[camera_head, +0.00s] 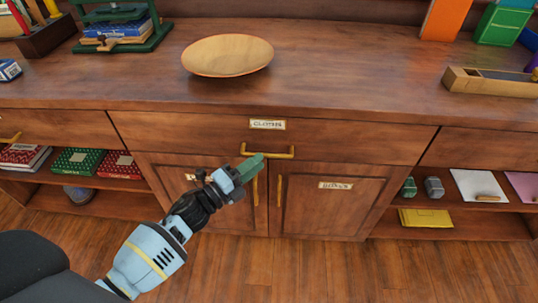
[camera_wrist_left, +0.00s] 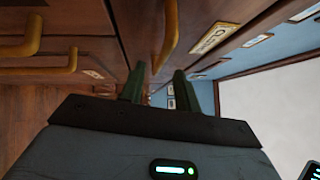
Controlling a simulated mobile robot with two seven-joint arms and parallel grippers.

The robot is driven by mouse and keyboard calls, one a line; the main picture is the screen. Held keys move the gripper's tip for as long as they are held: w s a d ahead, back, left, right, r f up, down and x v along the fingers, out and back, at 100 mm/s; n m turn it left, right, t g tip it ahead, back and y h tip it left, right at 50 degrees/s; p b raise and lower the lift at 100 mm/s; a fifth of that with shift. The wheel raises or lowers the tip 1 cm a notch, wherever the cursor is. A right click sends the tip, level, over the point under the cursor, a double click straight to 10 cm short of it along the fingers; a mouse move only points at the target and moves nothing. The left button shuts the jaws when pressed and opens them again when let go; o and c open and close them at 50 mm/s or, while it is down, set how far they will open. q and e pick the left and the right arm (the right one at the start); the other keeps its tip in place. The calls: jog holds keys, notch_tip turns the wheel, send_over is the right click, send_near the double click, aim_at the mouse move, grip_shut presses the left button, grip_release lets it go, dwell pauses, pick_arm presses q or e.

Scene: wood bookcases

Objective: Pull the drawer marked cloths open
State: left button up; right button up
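The drawer marked cloths (camera_head: 190,131) is shut, its front flush with the cabinet. Its label (camera_head: 267,124) sits above a brass bar handle (camera_head: 280,155). My left gripper (camera_head: 251,167) is at the left end of this handle, its green fingertips overlapping it in the head view. In the left wrist view the two green fingers (camera_wrist_left: 158,86) stand apart with a gap between them. The handle (camera_wrist_left: 170,32) runs down towards that gap, with the label (camera_wrist_left: 214,38) to its right. I cannot tell whether the bar lies between the fingers. My right gripper is not in view.
Two cupboard doors (camera_head: 330,208) with upright brass handles are shut below the drawer. A wooden bowl (camera_head: 228,55) stands on the counter above. Open shelves with boxes (camera_head: 78,161) and papers (camera_head: 478,185) flank the doors. The floor in front (camera_head: 330,270) is clear.

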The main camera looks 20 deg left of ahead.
aim_at(268, 154)
pick_arm(q)
jog(key=shift+x, duration=2.45)
grip_shut()
